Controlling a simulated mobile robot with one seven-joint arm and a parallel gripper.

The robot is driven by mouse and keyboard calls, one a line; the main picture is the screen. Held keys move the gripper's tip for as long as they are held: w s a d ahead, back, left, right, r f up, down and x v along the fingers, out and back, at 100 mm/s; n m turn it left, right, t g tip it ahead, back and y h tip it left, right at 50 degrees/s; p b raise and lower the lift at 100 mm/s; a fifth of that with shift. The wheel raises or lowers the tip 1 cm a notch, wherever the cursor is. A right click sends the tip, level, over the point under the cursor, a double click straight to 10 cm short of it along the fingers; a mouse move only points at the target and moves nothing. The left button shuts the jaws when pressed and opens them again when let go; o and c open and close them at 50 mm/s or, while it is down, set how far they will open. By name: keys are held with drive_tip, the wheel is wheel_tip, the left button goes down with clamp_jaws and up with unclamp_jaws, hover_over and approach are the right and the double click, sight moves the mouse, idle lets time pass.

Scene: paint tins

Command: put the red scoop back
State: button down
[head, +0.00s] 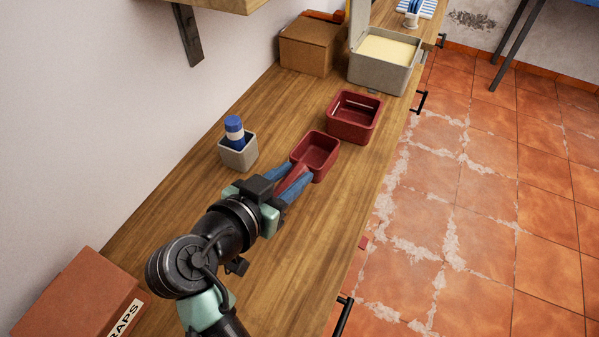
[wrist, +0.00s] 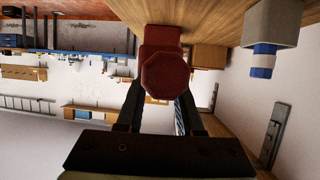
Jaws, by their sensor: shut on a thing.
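The red scoop (head: 318,152) has a deep, box-like bowl and a handle pointing back toward my arm. My gripper (head: 291,181) is shut on the handle, with a blue finger on each side. The bowl is to the left of and nearer than a dark red open tray (head: 348,132); the two look apart. The bowl looks empty. In the wrist view the octagonal end of the scoop's handle (wrist: 166,76) shows between the two dark fingers (wrist: 160,102), hiding much of the scoop. I cannot tell how high the scoop is above the counter.
A grey box of cream powder (head: 370,75), lid open, stands beyond the tray, beside a cardboard box (head: 305,58). A grey cup (head: 238,155) holding a blue-and-white bottle (head: 234,130) stands left by the wall. A scraps box (head: 75,300) is near left. The wooden counter (head: 300,245) is clear at front right.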

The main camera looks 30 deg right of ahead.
drive_tip(key=shift+w+r, duration=0.1)
drive_tip(key=shift+w, duration=0.05)
drive_tip(key=shift+s+r, duration=0.1)
drive_tip(key=shift+s, duration=0.1)
wheel_tip(320, 180, down, 10)
drive_tip(key=shift+r+b, duration=0.15)
drive_tip(key=shift+b, duration=0.7)
drive_tip(key=c, duration=0.5)
unclamp_jaws()
drive_tip(key=shift+c, duration=0.2)
